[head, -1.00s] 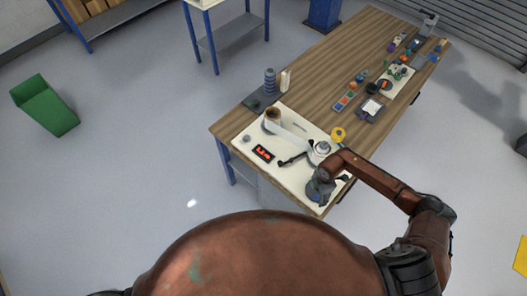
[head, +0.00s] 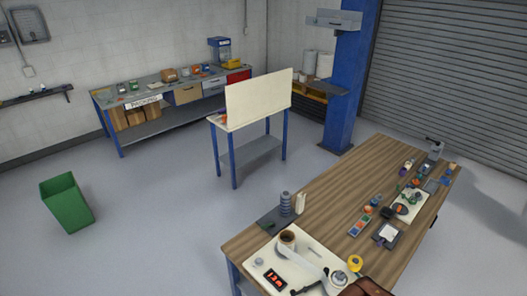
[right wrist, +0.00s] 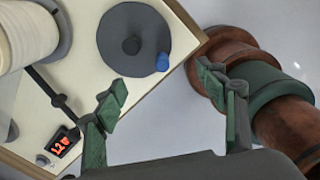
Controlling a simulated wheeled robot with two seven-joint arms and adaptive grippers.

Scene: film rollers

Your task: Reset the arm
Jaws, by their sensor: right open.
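My right gripper (right wrist: 161,77) is open and empty in the right wrist view, its two green fingers spread apart. Beyond the fingers lies a cream machine board (right wrist: 85,65) with a dark round disc (right wrist: 133,35) that has a black hub and a blue knob (right wrist: 162,62). In the head view my right arm (head: 368,287) shows only as a brown link at the bottom edge, beside the cream board (head: 305,247) on the wooden table. The right gripper itself is outside that view. My left gripper is in neither current view.
The wooden table (head: 330,205) holds a roll (head: 287,240), a red-lit display (head: 273,278), a yellow spool (head: 355,263) and several small items further back. A green bin (head: 67,203) stands on the floor at left. Open floor surrounds the table.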

